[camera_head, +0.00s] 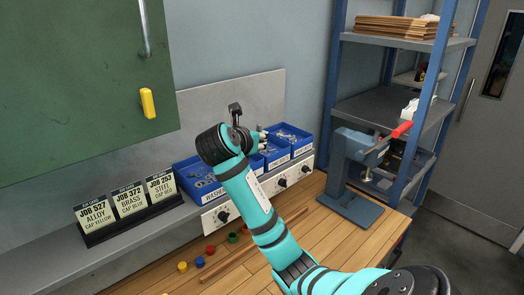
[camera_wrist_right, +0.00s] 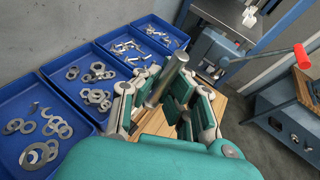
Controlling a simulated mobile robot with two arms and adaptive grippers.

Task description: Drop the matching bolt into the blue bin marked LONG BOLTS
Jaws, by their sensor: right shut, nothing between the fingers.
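My right gripper (camera_head: 262,138) is over the row of blue bins at the back of the bench. In the wrist view its fingers (camera_wrist_right: 179,82) are in the foreground. They are shut, and a grey metal rod like a bolt (camera_wrist_right: 167,80) shows at them; how it sits there is unclear. Blue bins hold flat rings (camera_wrist_right: 22,160), nuts (camera_wrist_right: 76,105), and bolts in the two farther ones (camera_wrist_right: 108,49) (camera_wrist_right: 140,24). The head view shows the washers bin (camera_head: 180,175) and a far right bin (camera_head: 305,138). The LONG BOLTS label is not legible. My left gripper is not in view.
Three job cards (camera_head: 125,210) stand left of the bins. Small coloured caps, including a yellow one (camera_head: 182,266) and a green one (camera_head: 232,238), lie on the wooden bench (camera_head: 320,235). A blue press with a red handle (camera_head: 402,129) stands right. A green cabinet (camera_head: 80,80) overhangs the left.

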